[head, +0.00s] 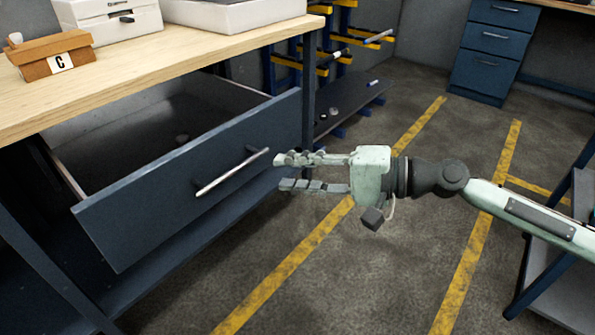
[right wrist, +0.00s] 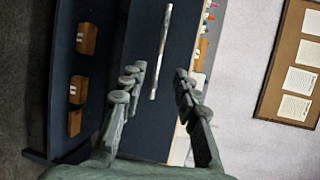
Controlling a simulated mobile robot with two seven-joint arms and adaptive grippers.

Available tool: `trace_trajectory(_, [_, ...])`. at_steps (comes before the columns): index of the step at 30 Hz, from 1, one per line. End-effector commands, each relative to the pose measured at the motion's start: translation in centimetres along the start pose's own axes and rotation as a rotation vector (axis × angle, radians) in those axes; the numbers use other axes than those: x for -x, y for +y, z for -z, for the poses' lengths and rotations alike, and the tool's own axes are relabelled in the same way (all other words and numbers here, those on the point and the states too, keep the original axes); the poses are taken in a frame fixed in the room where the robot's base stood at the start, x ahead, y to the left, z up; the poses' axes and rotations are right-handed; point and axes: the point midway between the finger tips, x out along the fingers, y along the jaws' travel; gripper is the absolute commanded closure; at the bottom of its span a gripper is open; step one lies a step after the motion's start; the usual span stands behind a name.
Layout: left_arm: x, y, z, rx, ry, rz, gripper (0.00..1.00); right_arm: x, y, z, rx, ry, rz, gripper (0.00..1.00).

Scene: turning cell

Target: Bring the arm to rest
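My right gripper (head: 283,172) is open and empty. It is in front of the open drawer's handle (head: 232,172), near the handle's right end and apart from it as far as I can tell. In the right wrist view the two fingers (right wrist: 160,75) are spread, with the metal handle (right wrist: 161,50) beyond them and nothing between the fingertips. The dark blue drawer (head: 150,200) is pulled out from under the workbench, with a small object inside that I cannot make out. My left gripper is in neither view.
A rack with yellow arms (head: 345,50) stands behind. A blue cabinet (head: 490,50) is at the back right.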

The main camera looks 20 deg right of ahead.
Motion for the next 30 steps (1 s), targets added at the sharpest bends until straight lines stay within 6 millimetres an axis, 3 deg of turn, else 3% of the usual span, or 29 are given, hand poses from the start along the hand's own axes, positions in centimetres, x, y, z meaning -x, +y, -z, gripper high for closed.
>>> trace_trajectory(17, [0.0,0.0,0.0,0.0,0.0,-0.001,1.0,0.6,0.0,0.0,0.002,-0.001,-0.001,0.69])
trace_trajectory(20, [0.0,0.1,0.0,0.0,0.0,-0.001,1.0,0.4,0.9,0.0,0.031,0.001,-0.013,0.69])
trace_trajectory(23, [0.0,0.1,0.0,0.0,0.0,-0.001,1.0,-0.1,3.8,0.0,0.135,0.013,-0.061,0.69])
trace_trajectory(25, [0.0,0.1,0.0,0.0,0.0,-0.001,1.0,-0.5,7.3,0.3,0.251,0.029,-0.13,0.69])
trace_trajectory(29, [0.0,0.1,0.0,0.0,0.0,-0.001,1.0,-0.5,16.1,1.0,0.487,0.061,-0.335,0.69])
trace_trajectory(30, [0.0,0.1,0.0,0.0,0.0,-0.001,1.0,-0.1,19.0,1.1,0.551,0.065,-0.414,0.69])
